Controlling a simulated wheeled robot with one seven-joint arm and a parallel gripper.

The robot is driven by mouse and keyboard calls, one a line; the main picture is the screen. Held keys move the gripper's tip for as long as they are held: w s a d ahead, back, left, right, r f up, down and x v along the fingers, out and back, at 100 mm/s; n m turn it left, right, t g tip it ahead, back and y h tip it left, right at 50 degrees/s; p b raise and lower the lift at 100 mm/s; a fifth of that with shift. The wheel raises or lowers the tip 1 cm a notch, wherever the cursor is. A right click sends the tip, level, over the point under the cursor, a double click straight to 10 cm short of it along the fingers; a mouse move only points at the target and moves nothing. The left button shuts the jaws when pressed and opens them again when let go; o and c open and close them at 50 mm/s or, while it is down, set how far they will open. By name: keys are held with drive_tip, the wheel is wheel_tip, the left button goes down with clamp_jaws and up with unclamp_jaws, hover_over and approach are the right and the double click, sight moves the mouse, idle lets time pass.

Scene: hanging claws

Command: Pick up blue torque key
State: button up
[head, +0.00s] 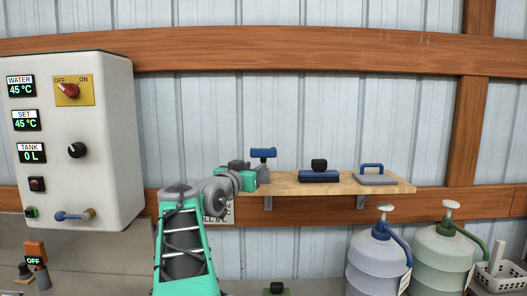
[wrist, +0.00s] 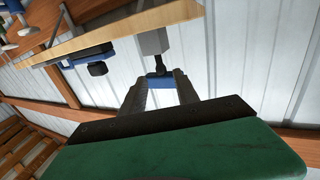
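The blue torque key (head: 263,153) stands at the left end of the wooden shelf, its blue handle on top of a thin dark stem above a grey block (head: 262,171). In the wrist view its blue handle (wrist: 158,83) shows between the tips of my two grey fingers, with the stem running to the grey block (wrist: 153,42). My gripper (wrist: 161,80) is open, one finger on each side of the handle; I cannot tell whether either touches it. In the head view my green wrist (head: 249,178) is just left of the block and the fingers are not clearly seen.
The wooden shelf (head: 395,187) also bears a dark blue block with a black knob (head: 319,173) and a grey plate with a blue handle (head: 375,176). A white control box (head: 105,150) hangs at left. Pump jugs (head: 378,262) stand at lower right.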

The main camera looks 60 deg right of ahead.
sight(264, 161)
drive_tip(key=d+p, duration=0.1)
drive_tip(key=d, duration=0.2)
drive_tip(key=d+p, duration=0.2)
drive_tip(key=d, duration=0.2)
drive_tip(key=w+d+p, duration=0.1)
drive_tip(key=d, duration=0.3)
drive_tip(key=shift+d+f, duration=0.1)
drive_tip(key=shift+d, duration=0.15)
drive_tip(key=shift+a, duration=0.1)
drive_tip(key=shift+c, duration=0.3)
clamp_jaws()
